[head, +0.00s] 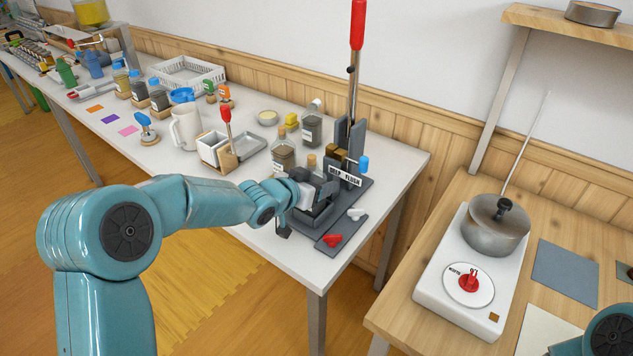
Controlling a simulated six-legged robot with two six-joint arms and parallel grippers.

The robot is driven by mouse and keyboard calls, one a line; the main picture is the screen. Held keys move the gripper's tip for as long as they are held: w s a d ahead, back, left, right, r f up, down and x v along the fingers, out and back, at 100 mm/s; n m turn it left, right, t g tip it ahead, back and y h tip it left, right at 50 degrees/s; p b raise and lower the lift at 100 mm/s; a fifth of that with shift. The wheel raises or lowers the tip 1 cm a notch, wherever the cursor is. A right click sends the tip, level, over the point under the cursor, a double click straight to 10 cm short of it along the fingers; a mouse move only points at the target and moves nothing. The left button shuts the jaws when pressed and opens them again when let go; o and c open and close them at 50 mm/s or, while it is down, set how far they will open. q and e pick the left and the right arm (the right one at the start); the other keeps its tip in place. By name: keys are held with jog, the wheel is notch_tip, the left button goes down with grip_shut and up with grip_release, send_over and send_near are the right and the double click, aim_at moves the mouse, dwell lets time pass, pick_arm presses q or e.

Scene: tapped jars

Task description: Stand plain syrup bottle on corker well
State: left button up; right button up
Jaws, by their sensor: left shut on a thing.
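The corker (355,135) stands near the right end of the white table, with a tall red-tipped lever and a dark grey base. A tan, cork-like top (311,161) shows just above the jaws, possibly of the held bottle. The gripper hides the corker's well, so I cannot tell whether the held thing touches it. My right gripper is out of view.
Labelled bottles (283,155) (311,128) stand behind and left of the gripper. A grey plate (341,234) with red and white pieces lies in front of the corker. A white jug (186,128) and caddy (214,149) stand left. A hotplate (462,300) with a pot is right.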

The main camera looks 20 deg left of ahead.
pick_arm(q)
jog(key=shift+f+b, duration=0.55)
dwell(0.8)
jog(key=o, duration=1.4)
jog(key=shift+f, duration=0.1)
jog(key=shift+s, duration=0.1)
jog(key=shift+p+v, duration=0.3)
jog(key=shift+v, duration=2.3)
jog(key=shift+p+v, duration=0.3)
jog(key=shift+v, duration=1.1)
